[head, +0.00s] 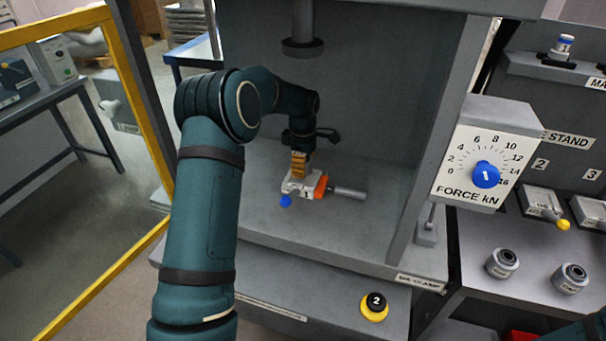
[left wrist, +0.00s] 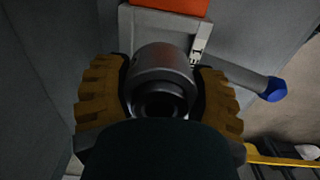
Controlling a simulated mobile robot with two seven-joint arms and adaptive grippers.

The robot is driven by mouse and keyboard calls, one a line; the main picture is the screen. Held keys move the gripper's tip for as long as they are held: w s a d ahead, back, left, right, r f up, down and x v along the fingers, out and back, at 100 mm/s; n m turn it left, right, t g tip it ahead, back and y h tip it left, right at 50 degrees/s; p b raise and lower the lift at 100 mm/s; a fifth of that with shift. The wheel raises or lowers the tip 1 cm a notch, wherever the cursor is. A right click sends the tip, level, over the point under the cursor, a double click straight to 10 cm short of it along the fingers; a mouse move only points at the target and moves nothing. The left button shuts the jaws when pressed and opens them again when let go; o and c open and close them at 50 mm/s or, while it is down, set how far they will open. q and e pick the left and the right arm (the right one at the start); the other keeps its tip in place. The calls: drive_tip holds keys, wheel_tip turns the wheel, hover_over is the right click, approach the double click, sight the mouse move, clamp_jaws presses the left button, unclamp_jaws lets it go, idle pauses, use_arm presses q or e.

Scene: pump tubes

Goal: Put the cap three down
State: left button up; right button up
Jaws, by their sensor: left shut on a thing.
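My left gripper (head: 299,166) reaches into the press bay, just over a small light-grey clamp fixture (head: 297,188). In the left wrist view its two yellow ribbed fingers stand on either side of a grey round metal cap (left wrist: 160,75) with a dark hole, and are shut on it. The cap is at the fixture; whether it is seated there I cannot tell. No number shows on it. In the head view the fingers hide it. The fixture has an orange block (head: 321,186) and a lever with a blue knob (head: 285,201). My right gripper is out of view.
Two grey round caps (head: 502,263) (head: 571,278) stand on the right bench below the labels 2 and 3. A press ram (head: 302,46) hangs above my left gripper. A force dial (head: 486,175) is on the right post.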

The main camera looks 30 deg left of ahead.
sight(303, 180)
use_arm(q)
drive_tip(key=shift+f+b, duration=0.35)
drive_tip(key=shift+f, duration=1.3)
drive_tip(key=shift+f, duration=0.1)
drive_tip(key=o, duration=1.4)
drive_tip(key=shift+c, duration=0.2)
wheel_tip(303, 180, up, 8)
drive_tip(key=shift+f+p, duration=0.1)
drive_tip(key=shift+p, duration=0.6)
drive_tip(key=shift+s+f, duration=0.1)
